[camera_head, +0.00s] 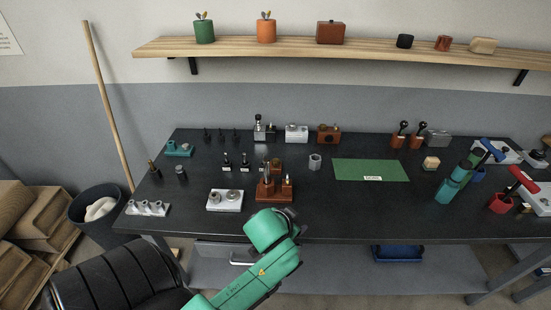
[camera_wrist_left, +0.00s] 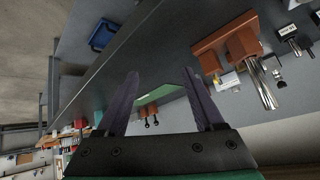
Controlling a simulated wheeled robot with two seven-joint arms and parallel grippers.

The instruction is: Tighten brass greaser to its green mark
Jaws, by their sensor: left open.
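My left arm (camera_head: 262,265) is green and reaches up from the bottom of the head view to the table's front edge; its fingers are not clear there. In the left wrist view my left gripper (camera_wrist_left: 162,75) is open, with nothing between its dark fingers. A reddish-brown stand (camera_head: 275,197) with upright brown parts is just beyond the arm. What looks like this stand (camera_wrist_left: 214,43) is right of the fingers in the wrist view, apart from them. I cannot tell which part is the brass greaser, and no green mark is visible. My right gripper is not in view.
The dark table (camera_head: 320,212) has free room along its front right of the stand. A pale block (camera_head: 225,207) with round parts sits left of the stand. A green mat (camera_head: 371,168) lies to the right. Red-handled (camera_head: 522,180) and blue-handled (camera_head: 492,148) devices stand far right.

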